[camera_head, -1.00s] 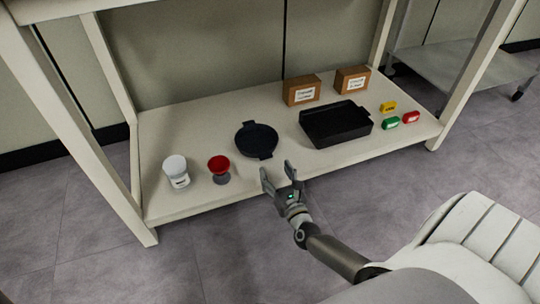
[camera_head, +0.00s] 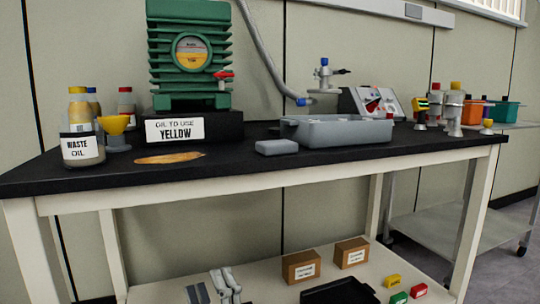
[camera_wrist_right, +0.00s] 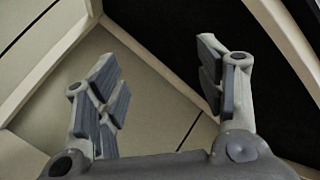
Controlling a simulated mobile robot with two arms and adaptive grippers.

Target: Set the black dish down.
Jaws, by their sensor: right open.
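The round black dish is not in view now in either picture; the head view has tilted up and cuts off that part of the lower shelf (camera_head: 262,276). My right gripper (camera_head: 213,284) shows at the bottom edge of the head view, in front of the lower shelf and below the black tabletop. In the right wrist view my right gripper (camera_wrist_right: 164,85) has its fingers wide apart with nothing between them. My left gripper is not in view.
A black rectangular tray (camera_head: 340,291) and cardboard boxes (camera_head: 301,266) stand on the lower shelf. The black tabletop (camera_head: 240,164) holds a green pump (camera_head: 190,55), a grey basin (camera_head: 340,130), a waste oil bottle (camera_head: 82,147) and an oily patch (camera_head: 168,158).

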